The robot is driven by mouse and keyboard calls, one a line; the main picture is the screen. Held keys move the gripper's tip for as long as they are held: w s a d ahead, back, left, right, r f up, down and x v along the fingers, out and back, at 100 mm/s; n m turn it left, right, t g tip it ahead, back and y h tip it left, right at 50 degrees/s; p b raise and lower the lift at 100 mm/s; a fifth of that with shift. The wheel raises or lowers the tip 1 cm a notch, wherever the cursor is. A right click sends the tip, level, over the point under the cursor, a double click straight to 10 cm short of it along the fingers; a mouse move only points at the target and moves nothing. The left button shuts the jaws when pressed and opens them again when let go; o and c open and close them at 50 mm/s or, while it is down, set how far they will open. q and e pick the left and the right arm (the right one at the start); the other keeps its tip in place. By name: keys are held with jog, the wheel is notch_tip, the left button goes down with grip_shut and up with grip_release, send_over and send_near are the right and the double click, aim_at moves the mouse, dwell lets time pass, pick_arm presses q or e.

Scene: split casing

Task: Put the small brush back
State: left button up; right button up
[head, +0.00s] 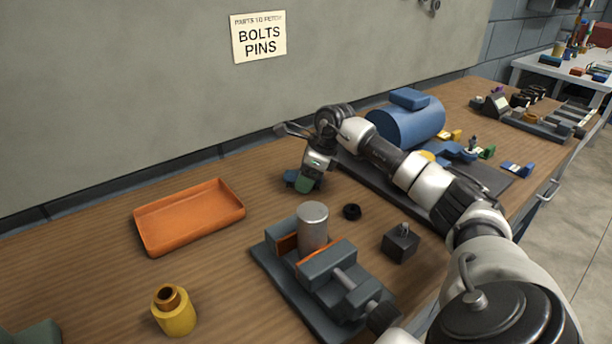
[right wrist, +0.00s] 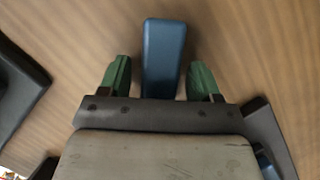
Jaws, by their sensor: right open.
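A small blue block-like thing (head: 291,177), possibly the brush, lies on the bench behind the vise. No bristles show, so I cannot tell for sure. My right gripper (head: 306,184) points down at it, and its green fingertips partly hide it. In the right wrist view, the blue thing (right wrist: 163,48) lies between the two open green fingers (right wrist: 160,78), with a gap on each side. My left gripper does not show.
An orange tray (head: 150,235) lies at left. A grey vise (head: 290,293) holds a metal cylinder (head: 312,225). A yellow bushing (head: 175,318), black ring (head: 352,211) and dark block (head: 400,246) stand near it. A blue casing (head: 405,125) stands behind my right arm. The bench between tray and vise is clear.

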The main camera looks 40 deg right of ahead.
jog(key=shift+r, duration=0.2)
jog(key=v, duration=1.1)
jog(key=shift+s+r+p, duration=0.2)
jog(key=shift+r+p, duration=0.1)
jog(key=shift+r, duration=0.05)
jog(key=shift+d, duration=0.1)
